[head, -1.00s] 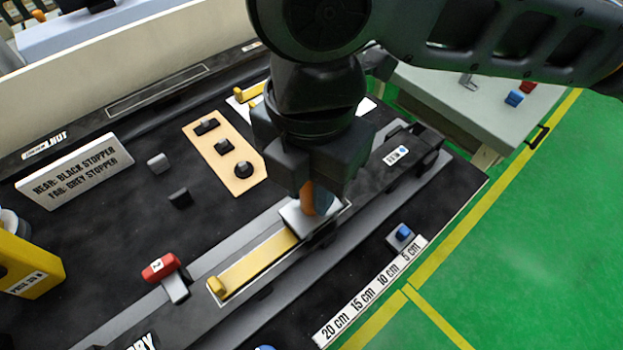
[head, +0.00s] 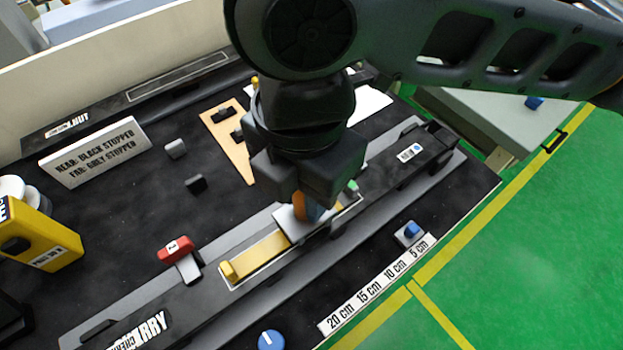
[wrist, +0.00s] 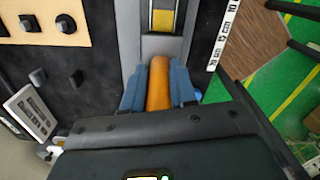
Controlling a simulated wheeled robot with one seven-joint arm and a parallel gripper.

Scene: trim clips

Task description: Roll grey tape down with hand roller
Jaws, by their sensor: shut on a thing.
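The hand roller's orange handle (head: 299,206) is between the fingers of my gripper (head: 308,195), which is shut on it. In the wrist view the handle (wrist: 160,85) stands between two blue finger pads. The roller's pale grey lower part (head: 290,226) is over the long track, at the near end of the visible yellow strip (head: 258,257); contact cannot be told. The yellow strip (wrist: 163,19) also shows ahead of the roller in the wrist view. I cannot pick out grey tape clearly; my gripper hides part of the track.
A blue knob (head: 271,340) is at the front, and a blue-topped block (head: 411,231) sits near the centimetre scale (head: 378,283). A yellow box (head: 42,240) is at far left.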

